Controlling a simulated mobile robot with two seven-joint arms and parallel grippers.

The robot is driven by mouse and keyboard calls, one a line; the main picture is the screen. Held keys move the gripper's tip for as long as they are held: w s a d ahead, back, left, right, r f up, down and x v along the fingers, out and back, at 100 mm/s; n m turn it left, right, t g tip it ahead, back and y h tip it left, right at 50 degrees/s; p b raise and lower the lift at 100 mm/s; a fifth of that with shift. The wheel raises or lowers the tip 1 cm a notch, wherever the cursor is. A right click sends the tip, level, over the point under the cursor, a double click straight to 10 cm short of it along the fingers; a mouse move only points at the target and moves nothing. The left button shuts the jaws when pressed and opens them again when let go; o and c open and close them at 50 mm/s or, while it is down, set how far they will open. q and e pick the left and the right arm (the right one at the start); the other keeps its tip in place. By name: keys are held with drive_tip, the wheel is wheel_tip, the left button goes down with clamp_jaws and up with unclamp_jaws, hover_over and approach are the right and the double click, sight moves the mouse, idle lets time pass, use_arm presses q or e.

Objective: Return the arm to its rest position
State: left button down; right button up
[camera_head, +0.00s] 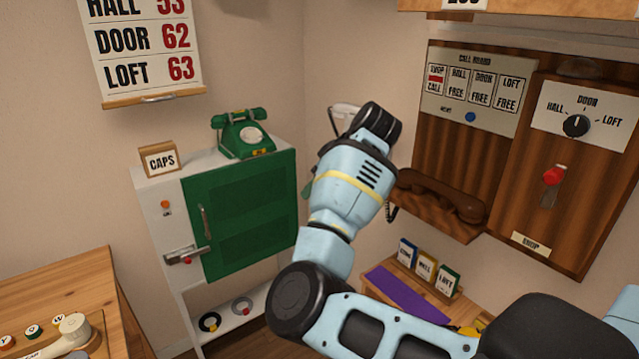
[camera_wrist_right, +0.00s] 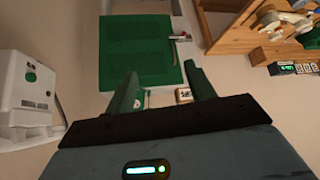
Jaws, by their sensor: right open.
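My right arm reaches up from the bottom right in the head view, its light-blue wrist (camera_head: 352,172) raised in front of the wall corner. The green cabinet (camera_wrist_right: 140,50) shows beyond the fingers. My left gripper is in neither view.
The green cabinet (camera_head: 240,215) carries a green dial phone (camera_head: 242,136) and a CAPS sign (camera_head: 160,159). A wooden call board (camera_head: 463,150) with a brown handset (camera_head: 440,193) is right of my wrist. A white device (camera_wrist_right: 28,98) is left in the wrist view. A wooden desk (camera_head: 75,285) is lower left.

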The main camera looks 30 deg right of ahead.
idle(0.4)
drive_tip(key=s+d+f+m+h, duration=0.1)
drive_tip(key=d+f+h, duration=0.2)
drive_tip(key=f, duration=0.4)
drive_tip(key=s+d+f+m+h, duration=0.1)
drive_tip(key=d+f+h, duration=0.15)
drive_tip(key=f, duration=0.45)
drive_tip(key=s+f+t+h, duration=0.15)
drive_tip(key=s+f, duration=0.45)
drive_tip(key=f, duration=0.7)
drive_tip(key=s+a+f+y, duration=0.2)
drive_tip(key=s+a+f, duration=0.3)
drive_tip(key=s, duration=0.4)
drive_tip(key=s+a+f+y, duration=0.2)
drive_tip(key=s+a+f, duration=0.3)
drive_tip(key=s+a, duration=0.3)
drive_tip(key=s+a+f+y, duration=0.2)
drive_tip(key=s+a+f, duration=0.3)
drive_tip(key=s, duration=0.5)
drive_tip(key=shift+s+a+t, duration=0.35)
drive_tip(key=shift+a+t, duration=0.1)
drive_tip(key=shift+a, duration=0.45)
